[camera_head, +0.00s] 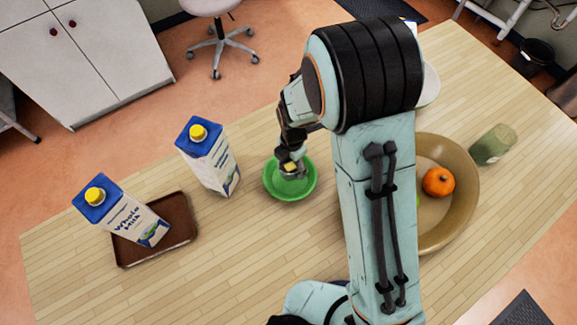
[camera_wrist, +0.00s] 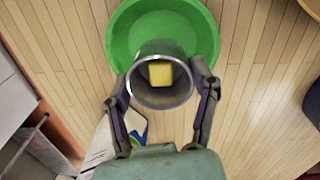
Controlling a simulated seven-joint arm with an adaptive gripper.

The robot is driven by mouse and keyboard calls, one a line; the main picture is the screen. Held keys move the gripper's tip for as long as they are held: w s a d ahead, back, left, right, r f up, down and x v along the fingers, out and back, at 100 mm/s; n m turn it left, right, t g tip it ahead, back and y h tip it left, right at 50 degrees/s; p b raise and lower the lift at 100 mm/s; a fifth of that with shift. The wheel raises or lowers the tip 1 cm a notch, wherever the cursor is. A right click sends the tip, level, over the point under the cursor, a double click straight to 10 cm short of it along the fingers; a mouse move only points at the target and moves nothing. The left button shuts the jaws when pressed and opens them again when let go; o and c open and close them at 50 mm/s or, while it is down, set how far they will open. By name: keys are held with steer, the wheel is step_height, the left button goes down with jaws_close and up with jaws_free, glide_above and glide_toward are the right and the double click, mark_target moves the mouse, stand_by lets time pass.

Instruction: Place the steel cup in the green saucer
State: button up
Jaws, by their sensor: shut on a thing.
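The steel cup (camera_wrist: 140,92) shows in the wrist view with its open mouth toward the camera and a yellow block (camera_wrist: 160,73) inside it. My gripper (camera_wrist: 162,88) is shut on the cup, one finger on each side. The green saucer (camera_wrist: 118,45) lies on the table, and the cup overlaps its near part in the wrist view. In the head view the green saucer (camera_head: 301,190) is near the table's middle, with my gripper (camera_head: 290,172) over it. The cup is mostly hidden there, and I cannot tell whether it touches the saucer.
A milk carton (camera_head: 208,158) stands left of the saucer. A large tan bowl (camera_head: 462,180) with an orange (camera_head: 438,182) is at right, partly behind my arm. A greenish glass (camera_head: 493,145) is beyond it.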

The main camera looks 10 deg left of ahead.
mark_target(290, 170)
steer(key=shift+f, duration=2.1)
steer(key=shift+f, duration=0.1)
steer(key=o, duration=1.2)
steer(key=r, duration=1.2)
steer(key=shift+s+d+r, duration=0.15)
steer(key=shift+d+r, duration=0.05)
steer(key=shift+d, duration=0.05)
steer(key=s+d+r+m, duration=0.3)
steer(key=s+d+m, duration=0.2)
steer(key=m, duration=0.4)
steer(key=s+d+r+m, duration=0.4)
steer(key=s+d+m, duration=0.1)
steer(key=m, duration=0.4)
steer(key=s+d+r+m, duration=0.3)
steer(key=s+d+m, duration=0.2)
steer(key=m, duration=0.5)
steer(key=shift+s+r, duration=0.3)
steer(key=shift+s, duration=0.45)
